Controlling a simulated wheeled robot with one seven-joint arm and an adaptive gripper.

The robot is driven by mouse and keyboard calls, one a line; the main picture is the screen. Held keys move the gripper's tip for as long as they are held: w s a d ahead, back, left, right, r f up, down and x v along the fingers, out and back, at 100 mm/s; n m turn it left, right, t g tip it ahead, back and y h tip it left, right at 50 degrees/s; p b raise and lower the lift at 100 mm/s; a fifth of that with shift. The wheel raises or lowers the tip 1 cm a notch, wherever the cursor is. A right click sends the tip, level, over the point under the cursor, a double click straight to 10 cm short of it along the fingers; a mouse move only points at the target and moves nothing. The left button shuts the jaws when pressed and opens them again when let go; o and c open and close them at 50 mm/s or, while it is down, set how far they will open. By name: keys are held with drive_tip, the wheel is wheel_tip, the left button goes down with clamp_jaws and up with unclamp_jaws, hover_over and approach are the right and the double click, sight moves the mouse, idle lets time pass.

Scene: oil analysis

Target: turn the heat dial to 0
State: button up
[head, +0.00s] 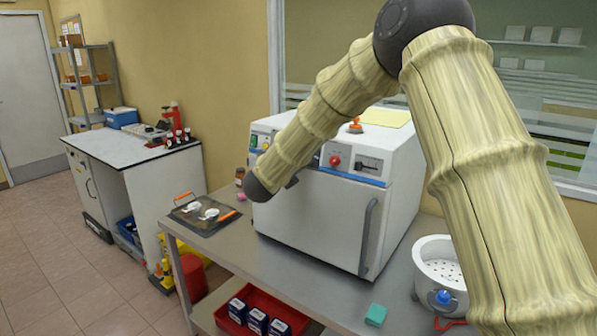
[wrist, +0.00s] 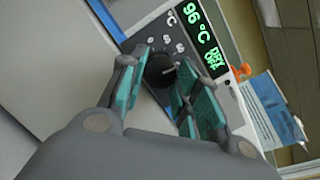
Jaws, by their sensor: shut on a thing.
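The heat dial (wrist: 158,70) is a round black knob with a pale mark on the front panel of a white oven. It sits between the two teal-padded fingers of my gripper (wrist: 164,72), which is shut on it. The fingers cover the dial's sides and part of its scale. Above it in the wrist view, a green display (wrist: 203,38) reads 96 °C and DRY OFF.
A red knob (head: 335,160) shows on the oven's panel, above the door handle (head: 367,236). A dark tray (head: 205,222) lies to the left on the grey bench.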

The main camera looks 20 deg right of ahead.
drive_tip(key=shift+r+n+g+y+p, duration=0.1)
drive_tip(key=shift+n+g+y+p, duration=0.3)
drive_tip(key=shift+n+p, duration=1.65)
drive_tip(key=shift+r+n+g+y+p, duration=0.2)
drive_tip(key=shift+n+g+p, duration=0.45)
drive_tip(key=shift+n, duration=2.65)
drive_tip(key=shift+r+n+g+y+p, duration=0.1)
drive_tip(key=shift+n+g+y+p, duration=0.25)
drive_tip(key=shift+n+p, duration=1.8)
drive_tip(key=shift+f+n+b, duration=0.1)
drive_tip(key=shift+n+b, duration=0.3)
drive_tip(key=shift+n, duration=0.3)
drive_tip(key=o, duration=1)
drive_tip(key=shift+d, duration=0.1)
drive_tip(key=v, duration=1.2)
